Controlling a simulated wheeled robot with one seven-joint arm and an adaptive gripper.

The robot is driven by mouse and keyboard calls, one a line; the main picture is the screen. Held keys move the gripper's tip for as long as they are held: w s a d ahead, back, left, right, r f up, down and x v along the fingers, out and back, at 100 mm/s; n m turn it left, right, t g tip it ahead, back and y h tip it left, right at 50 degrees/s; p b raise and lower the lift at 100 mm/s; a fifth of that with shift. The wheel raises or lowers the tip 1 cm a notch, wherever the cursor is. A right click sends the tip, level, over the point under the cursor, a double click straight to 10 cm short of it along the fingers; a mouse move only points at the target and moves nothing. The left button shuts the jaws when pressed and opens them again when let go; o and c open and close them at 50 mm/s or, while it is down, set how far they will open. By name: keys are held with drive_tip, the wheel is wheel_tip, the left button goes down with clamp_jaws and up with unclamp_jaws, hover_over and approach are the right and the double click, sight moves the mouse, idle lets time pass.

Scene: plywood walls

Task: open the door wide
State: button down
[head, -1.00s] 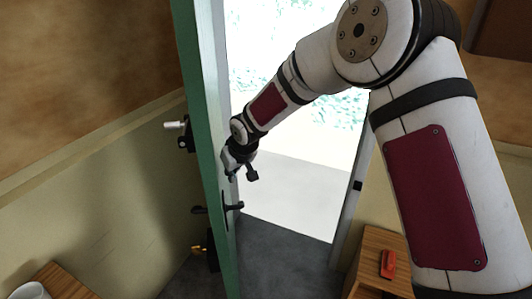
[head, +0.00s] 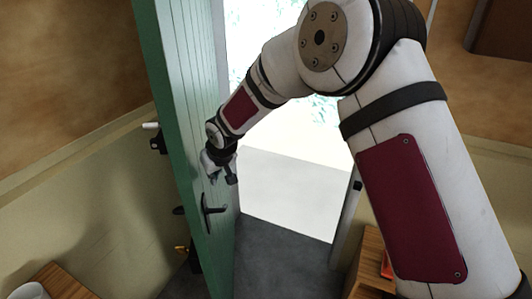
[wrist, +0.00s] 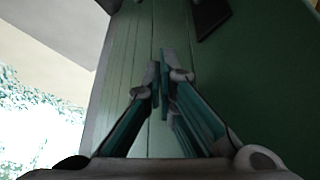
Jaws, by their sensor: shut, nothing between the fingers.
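The green door (head: 178,120) stands ajar, swung toward the left, and I see its planked inner face and its edge. A dark lever handle (head: 211,209) sits on that face, below my gripper (head: 222,178). My gripper is shut and empty, close against the planked face; I cannot tell whether it touches. In the wrist view the closed fingers (wrist: 162,75) point along the green door (wrist: 130,60). A dark fitting (wrist: 210,15) shows at the top there.
The bright doorway (head: 290,180) lies right of the door, over a dark floor (head: 280,250). A wooden cabinet (head: 372,262) with a red object stands at the right jamb. A wooden surface with a white cup (head: 32,290) is at lower left.

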drive_tip(key=s+a, duration=0.1)
drive_tip(key=a, duration=0.6)
drive_tip(key=shift+s+b, duration=0.2)
drive_tip(key=shift+b, duration=0.2)
drive_tip(key=a+b, duration=0.3)
drive_tip(key=a, duration=0.6)
drive_tip(key=shift+s+a, duration=0.2)
drive_tip(key=shift+s, duration=0.05)
idle(0.3)
drive_tip(key=shift+a, duration=0.1)
